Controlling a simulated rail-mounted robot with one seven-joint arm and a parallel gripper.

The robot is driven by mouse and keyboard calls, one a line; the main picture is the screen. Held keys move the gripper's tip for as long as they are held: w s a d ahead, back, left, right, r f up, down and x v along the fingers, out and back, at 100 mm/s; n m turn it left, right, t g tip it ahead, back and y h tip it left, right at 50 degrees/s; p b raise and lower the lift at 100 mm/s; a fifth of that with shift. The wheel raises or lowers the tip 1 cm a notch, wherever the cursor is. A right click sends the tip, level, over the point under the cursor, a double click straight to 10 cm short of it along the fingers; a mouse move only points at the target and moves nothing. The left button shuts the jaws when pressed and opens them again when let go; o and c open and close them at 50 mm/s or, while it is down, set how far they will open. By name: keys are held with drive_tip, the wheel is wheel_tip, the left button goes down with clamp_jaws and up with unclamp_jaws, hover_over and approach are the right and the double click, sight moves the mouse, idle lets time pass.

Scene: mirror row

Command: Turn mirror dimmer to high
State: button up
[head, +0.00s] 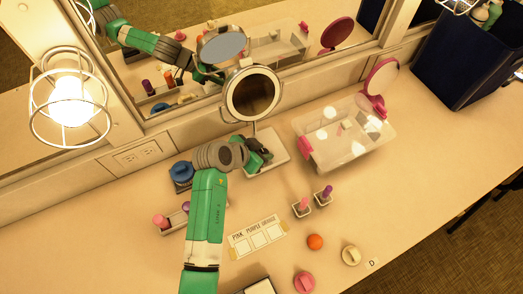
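The round tabletop mirror (252,94) stands upright on a thin stem in front of the wall mirror. Its lower end meets a pale tray-like base (279,148). My gripper (262,158) is over this base, below the round mirror. My green and grey arm comes up from the bottom and hides part of the base. The fingers are small and dark, and I cannot tell whether they are open or touch anything. A blue knob-like piece (181,171) on a dark base sits left of my wrist. I cannot make out a dimmer marking or its setting.
A clear box (345,145) with pink latches stands right of the gripper, a pink hand mirror (381,76) behind it. A caged lamp (70,100) glows at left.

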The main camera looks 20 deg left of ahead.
drive_tip(key=c, duration=0.5)
drive_tip(key=shift+r+p, duration=0.1)
drive_tip(key=shift+p, duration=0.2)
